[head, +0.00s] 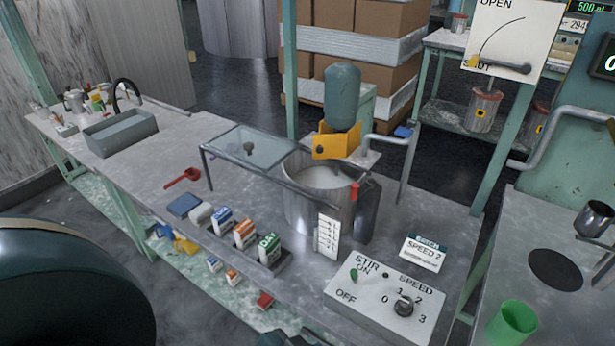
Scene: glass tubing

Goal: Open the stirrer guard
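The stirrer guard (262,139) is a flat clear panel in a dark frame with a dark round knob (249,148). It lies level to the left of the steel vessel (310,205), and its right edge reaches the vessel's left rim. Rails (290,183) run along the guard's front and past the vessel. The vessel's open top shows pale liquid. Above its back edge stands the stirrer motor (342,97), green with an orange bracket (332,146). Neither of my grippers can be made out in the head view.
A white panel (380,297) with a stir switch and speed knob lies at the bench's front right. Several small cartons (245,233) stand left of the vessel. A red scoop (183,178) and a sink (120,132) lie further left. A green cup (511,322) stands on the right bench.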

